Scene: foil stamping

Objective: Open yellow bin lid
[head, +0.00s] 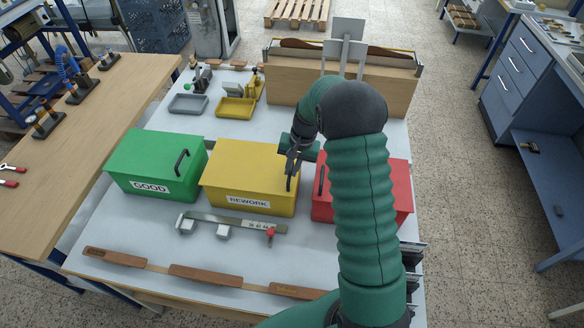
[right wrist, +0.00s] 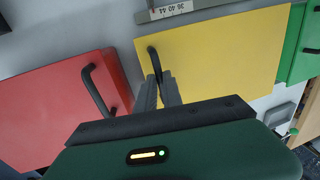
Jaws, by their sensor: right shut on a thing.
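The yellow bin (head: 235,192), labelled REWORK, stands in the middle of the table with its lid down. Its yellow lid (right wrist: 225,52) fills much of the right wrist view. The lid's black handle (right wrist: 154,62) is at the lid's right side in the head view. My right gripper (head: 291,174) is at this handle, and in the right wrist view its fingers (right wrist: 160,85) are shut on it. The fingers and my arm partly hide the handle in the head view. My left gripper is not in view.
The green GOOD bin (head: 150,170) stands left of the yellow bin. A red bin (head: 398,185) stands close on the right, partly behind my right arm. A ruler-like bar (head: 230,221) lies in front. Grey (head: 188,104) and yellow (head: 235,108) trays sit behind.

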